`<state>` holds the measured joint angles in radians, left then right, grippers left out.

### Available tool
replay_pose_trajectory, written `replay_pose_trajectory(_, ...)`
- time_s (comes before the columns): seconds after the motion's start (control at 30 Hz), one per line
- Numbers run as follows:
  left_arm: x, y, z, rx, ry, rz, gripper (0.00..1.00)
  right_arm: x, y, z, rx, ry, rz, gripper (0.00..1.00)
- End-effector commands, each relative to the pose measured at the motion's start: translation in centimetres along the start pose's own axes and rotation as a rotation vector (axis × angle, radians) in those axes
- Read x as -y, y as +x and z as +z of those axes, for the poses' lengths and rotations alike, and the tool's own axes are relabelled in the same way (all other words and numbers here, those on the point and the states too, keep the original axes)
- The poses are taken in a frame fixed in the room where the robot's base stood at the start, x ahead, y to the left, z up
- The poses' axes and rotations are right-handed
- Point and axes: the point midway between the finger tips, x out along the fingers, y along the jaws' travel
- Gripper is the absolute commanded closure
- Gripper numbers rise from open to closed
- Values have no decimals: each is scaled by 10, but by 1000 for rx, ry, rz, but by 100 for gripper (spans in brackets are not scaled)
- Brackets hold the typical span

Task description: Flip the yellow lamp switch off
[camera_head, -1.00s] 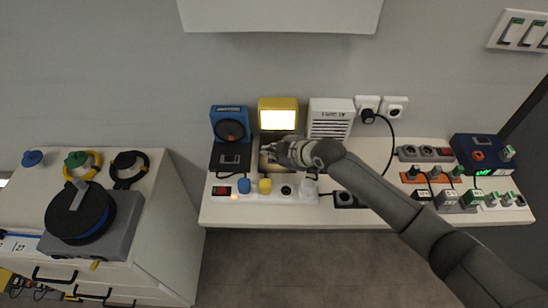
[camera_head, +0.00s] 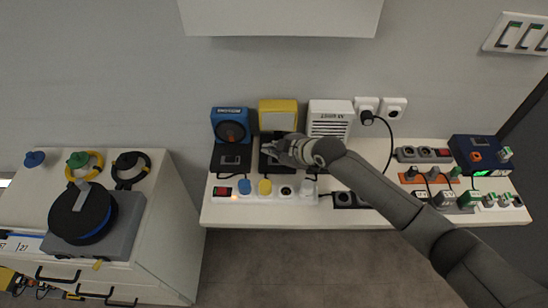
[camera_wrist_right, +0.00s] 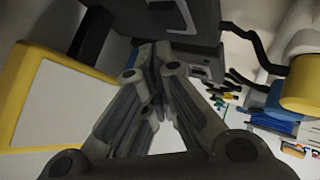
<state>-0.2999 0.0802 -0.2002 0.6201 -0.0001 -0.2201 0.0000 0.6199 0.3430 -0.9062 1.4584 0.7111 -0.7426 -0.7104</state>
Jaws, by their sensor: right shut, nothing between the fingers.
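The yellow lamp (camera_head: 278,104) stands at the back of the white bench in the head view, its panel now dull grey and unlit. It also shows at the left of the right wrist view (camera_wrist_right: 22,75). My right gripper (camera_head: 270,148) is shut and empty, just in front of the yellow lamp, over its dark base. In the right wrist view the fingertips (camera_wrist_right: 155,48) are together near a dark box with a grey switch plate. The switch itself is largely hidden by the gripper in the head view. My left gripper is not in view.
A blue fan-like device (camera_head: 230,125) stands left of the lamp and a white slatted unit (camera_head: 331,118) stands right. A power strip (camera_head: 290,192) with blue and yellow plugs runs along the bench front. A cable (camera_head: 390,150) hangs from the wall sockets.

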Motion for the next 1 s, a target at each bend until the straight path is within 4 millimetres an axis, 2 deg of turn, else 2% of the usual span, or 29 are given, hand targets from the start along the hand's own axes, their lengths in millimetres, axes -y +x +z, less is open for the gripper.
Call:
replay_pose_trajectory(0.57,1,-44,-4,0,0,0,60,-25,-34,-26,0,-1,0,100)
replay_pose_trajectory(1.0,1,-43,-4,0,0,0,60,-25,-35,-25,0,0,0,100)
